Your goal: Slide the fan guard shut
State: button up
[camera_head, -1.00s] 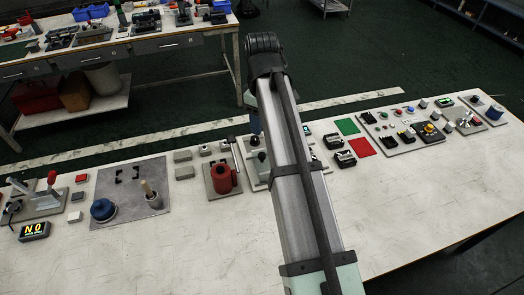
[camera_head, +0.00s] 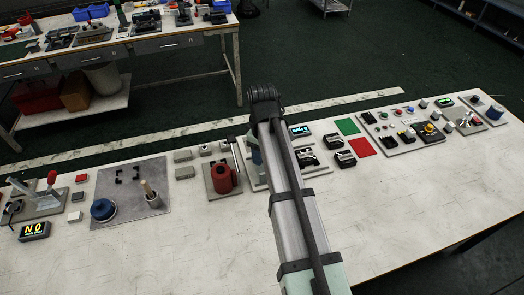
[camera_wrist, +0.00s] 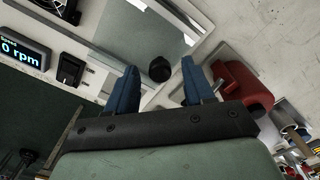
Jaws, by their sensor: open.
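The fan guard (camera_wrist: 125,38) looks like a grey, glassy panel in a pale frame in the wrist view. A round black knob (camera_wrist: 160,69) stands at its lower right. My gripper (camera_wrist: 159,74) has its two blue fingers apart, one on each side of the knob in the picture. I cannot tell whether they touch it. Part of a dark fan grille (camera_wrist: 58,7) shows at the top left, outside the panel. In the head view my arm hides most of the fan unit and the gripper.
A display reading 0 rpm (camera_wrist: 20,52) and a black rocker switch (camera_wrist: 72,70) are left of the guard. A red cylinder (camera_wrist: 242,85) stands close by my right finger; it also shows in the head view (camera_head: 223,179). The table's front is clear.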

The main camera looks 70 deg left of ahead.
dwell(0.3)
grip_shut()
dwell(0.3)
